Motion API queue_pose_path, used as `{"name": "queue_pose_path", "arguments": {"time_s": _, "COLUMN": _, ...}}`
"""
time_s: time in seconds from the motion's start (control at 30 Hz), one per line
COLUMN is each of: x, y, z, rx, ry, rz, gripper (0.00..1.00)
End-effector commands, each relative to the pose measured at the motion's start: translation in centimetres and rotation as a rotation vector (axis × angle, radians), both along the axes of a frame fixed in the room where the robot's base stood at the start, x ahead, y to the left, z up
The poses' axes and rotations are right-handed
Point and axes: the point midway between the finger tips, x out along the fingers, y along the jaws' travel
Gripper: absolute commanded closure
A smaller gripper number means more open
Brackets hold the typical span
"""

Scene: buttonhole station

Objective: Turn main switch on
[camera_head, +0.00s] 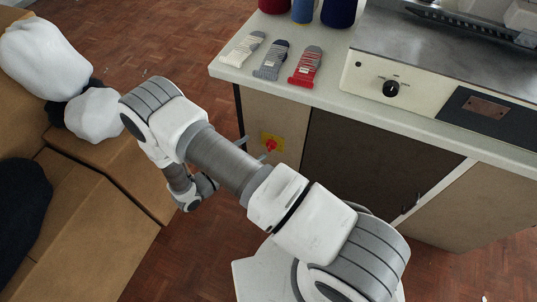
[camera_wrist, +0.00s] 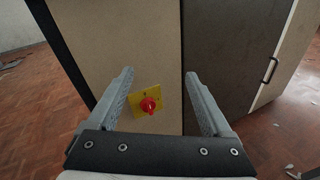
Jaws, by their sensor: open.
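The main switch is a red rotary knob (camera_wrist: 149,105) on a yellow plate (camera_wrist: 140,94), fixed to the side of the beige cabinet (camera_wrist: 140,45). In the head view the red knob (camera_head: 271,145) also shows, just past my forearm. My gripper (camera_wrist: 160,78) is open and empty. Its fingers point at the cabinet face, and the knob appears between them, nearer the left finger. The knob looks apart from both fingers. In the head view my gripper is mostly hidden behind my arm.
The worktop (camera_head: 330,85) above the cabinet bears several socks (camera_head: 271,60) and thread cones. A black dial (camera_head: 391,89) sits on the machine panel. Cardboard boxes (camera_head: 90,220) with white bags stand at left. A dark door (camera_wrist: 235,50) adjoins the switch panel. Parquet floor is open between.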

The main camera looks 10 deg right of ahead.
Motion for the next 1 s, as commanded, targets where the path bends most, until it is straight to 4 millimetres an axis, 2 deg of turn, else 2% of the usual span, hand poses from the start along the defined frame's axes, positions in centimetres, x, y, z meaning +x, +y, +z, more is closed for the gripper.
{"name": "queue_pose_path", "arguments": {"time_s": 0.03, "x": -0.6, "y": 0.4, "z": -3.5, "rx": -0.038, "ry": 0.022, "rz": 0.058, "gripper": 0.16}}
{"name": "queue_pose_path", "arguments": {"time_s": 0.2, "x": -2.3, "y": 1.6, "z": -10.6, "rx": -0.133, "ry": 0.064, "rz": 0.239, "gripper": 0.16}}
{"name": "queue_pose_path", "arguments": {"time_s": 0.3, "x": -3.2, "y": 2.0, "z": -13.5, "rx": -0.168, "ry": 0.080, "rz": 0.318, "gripper": 0.16}}
{"name": "queue_pose_path", "arguments": {"time_s": 0.4, "x": -4.0, "y": 2.2, "z": -15.4, "rx": -0.189, "ry": 0.090, "rz": 0.372, "gripper": 0.16}}
{"name": "queue_pose_path", "arguments": {"time_s": 0.53, "x": -4.2, "y": 2.2, "z": -16.5, "rx": -0.202, "ry": 0.097, "rz": 0.403, "gripper": 0.16}}
{"name": "queue_pose_path", "arguments": {"time_s": 0.67, "x": -3.4, "y": 1.5, "z": -16.6, "rx": -0.203, "ry": 0.097, "rz": 0.405, "gripper": 0.16}}
{"name": "queue_pose_path", "arguments": {"time_s": 1.0, "x": 2.2, "y": -2.7, "z": -16.7, "rx": -0.203, "ry": 0.098, "rz": 0.401, "gripper": 0.16}}
